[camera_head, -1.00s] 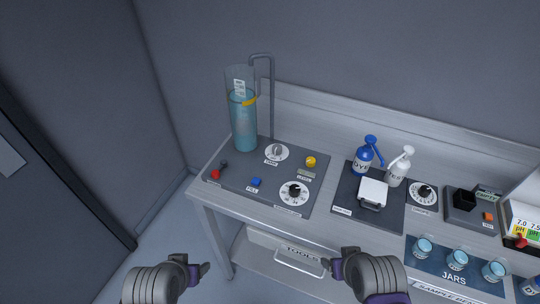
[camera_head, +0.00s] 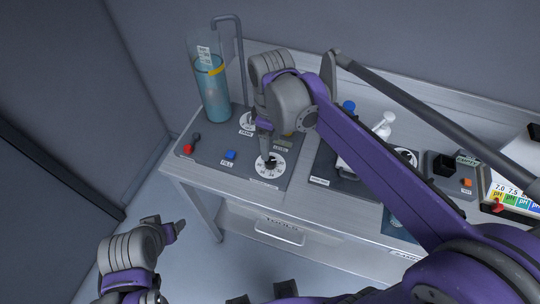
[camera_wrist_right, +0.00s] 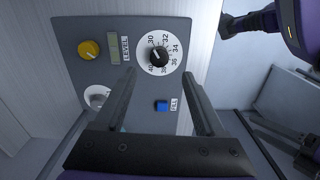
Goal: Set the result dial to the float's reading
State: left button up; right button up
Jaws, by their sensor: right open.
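The result dial (camera_head: 270,164) is a black knob on a white numbered disc at the front right of the grey panel. It shows in the right wrist view (camera_wrist_right: 159,57) with marks from 30 to 40. My right gripper (camera_head: 266,150) is above the dial; in the right wrist view its two fingers (camera_wrist_right: 163,90) are apart with nothing between them, and the dial lies beyond their tips. The tall clear cylinder (camera_head: 213,95) holds blue liquid, with a yellow ring (camera_head: 216,70) near the liquid's top; its reading is too small to tell. My left gripper (camera_head: 177,228) is low at the left, away from the bench.
The panel also has a blue fill button (camera_head: 230,155), a red-tipped lever (camera_head: 189,149), a level display (camera_wrist_right: 114,48) and a yellow knob (camera_wrist_right: 89,49). A bent pipe (camera_head: 240,60) stands behind the cylinder. My right arm covers much of the bench's middle.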

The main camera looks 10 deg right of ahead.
aim_at(271, 160)
notch_tip(271, 160, down, 8)
jog(key=shift+r, duration=0.1)
jog(key=shift+c, duration=0.4)
grip_shut()
